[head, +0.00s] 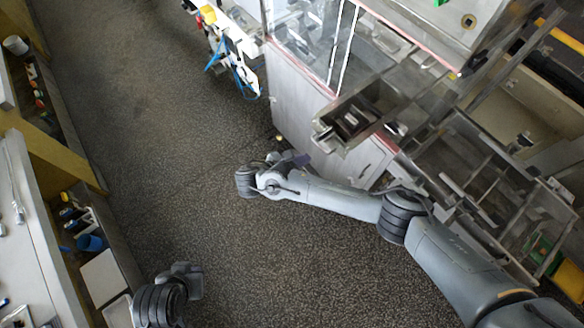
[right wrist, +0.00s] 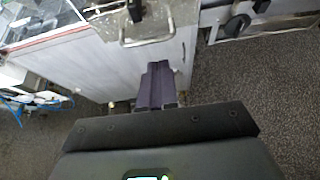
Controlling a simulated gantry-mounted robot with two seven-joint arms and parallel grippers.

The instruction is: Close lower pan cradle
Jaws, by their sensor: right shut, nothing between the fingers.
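A metal box-like tray (head: 350,122) juts out from the side of the machine in the head view; it looks like the lower pan cradle, standing open, though I cannot be sure. In the right wrist view a metal piece with a thin bar handle (right wrist: 147,40) shows at the top, above the panel. My right gripper (head: 296,160) is shut and empty, to the lower left of the tray and apart from it. Its dark fingers (right wrist: 155,85) point toward the pale panel in the right wrist view. My left gripper (head: 188,272) is at the lower left; its fingers are unclear.
The machine's pale cabinet panel (head: 300,105) stands beside the tray. Open metal frames (head: 470,170) lie to the right. Blue and white items (head: 235,60) hang at the cabinet's left end. Shelving (head: 75,215) lines the left side. The speckled floor (head: 150,110) between is clear.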

